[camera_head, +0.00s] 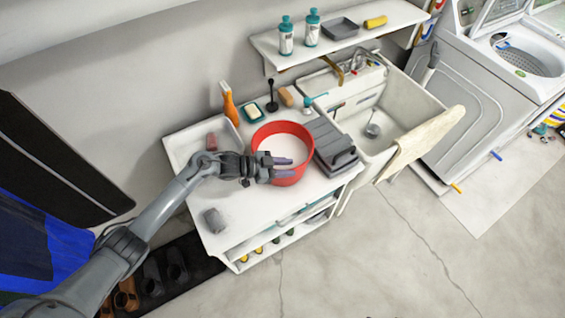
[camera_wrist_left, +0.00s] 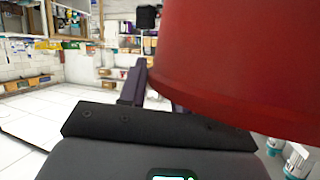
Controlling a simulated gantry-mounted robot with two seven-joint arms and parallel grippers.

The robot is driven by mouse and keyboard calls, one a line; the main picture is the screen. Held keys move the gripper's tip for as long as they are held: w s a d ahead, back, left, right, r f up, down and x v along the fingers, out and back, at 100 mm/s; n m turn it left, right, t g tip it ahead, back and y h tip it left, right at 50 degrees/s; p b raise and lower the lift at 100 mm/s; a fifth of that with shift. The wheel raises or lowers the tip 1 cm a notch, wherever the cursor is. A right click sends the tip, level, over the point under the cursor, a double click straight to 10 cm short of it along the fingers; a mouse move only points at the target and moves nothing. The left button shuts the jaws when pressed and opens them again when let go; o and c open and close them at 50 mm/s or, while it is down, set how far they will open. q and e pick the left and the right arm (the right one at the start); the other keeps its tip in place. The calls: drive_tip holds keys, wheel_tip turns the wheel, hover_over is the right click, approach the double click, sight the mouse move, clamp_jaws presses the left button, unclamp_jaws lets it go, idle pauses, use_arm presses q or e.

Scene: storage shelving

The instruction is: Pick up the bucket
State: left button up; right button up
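The red bucket (camera_head: 303,165) stands on the white countertop in the head view, its round opening facing up. In the left wrist view the bucket (camera_wrist_left: 235,65) fills the upper right, very close. My left gripper (camera_head: 283,167) is at the bucket's near side, with its two purple fingers apart and overlapping the rim and wall. The wrist view shows one dark finger beside the bucket; the other is partly hidden behind it. I cannot tell whether either finger touches the bucket. My right gripper is in neither view.
A grey lidded box (camera_head: 333,147) stands close to the bucket's right. An orange spray bottle (camera_head: 230,106) and a soap dish (camera_head: 252,113) are behind it. A sink (camera_head: 425,108) lies farther right. A small grey cup (camera_head: 214,220) is at the counter's front left.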

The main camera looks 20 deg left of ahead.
use_arm(q)
clamp_jaws()
idle(1.5)
